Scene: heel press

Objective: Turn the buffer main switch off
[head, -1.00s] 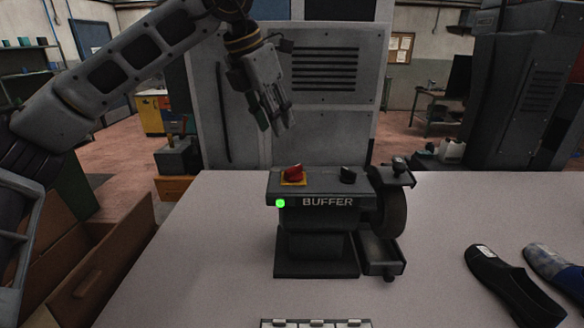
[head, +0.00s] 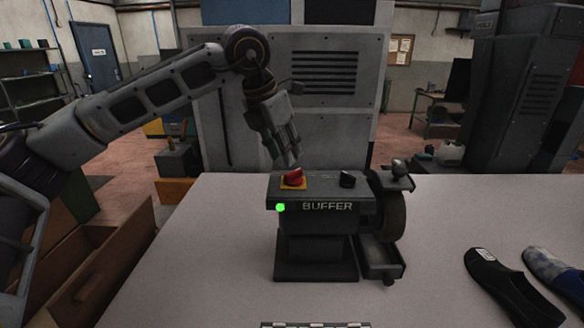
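The buffer (head: 316,225) stands on the table, a dark machine with its name in white letters on the front. Its red main switch (head: 293,178) sits on a yellow plate at the left of its top. A green light (head: 280,208) glows on the front, below the switch. A black knob (head: 347,180) is to the right of the switch. My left gripper (head: 287,163) points down just above and behind the red switch; whether its fingers touch the switch is unclear. The fingers look close together, with nothing seen between them. My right gripper is not in view.
The buffing wheel (head: 392,213) and a small tray are on the machine's right side. A large grey cabinet (head: 325,110) stands behind the table. The table (head: 200,255) left of the buffer is clear.

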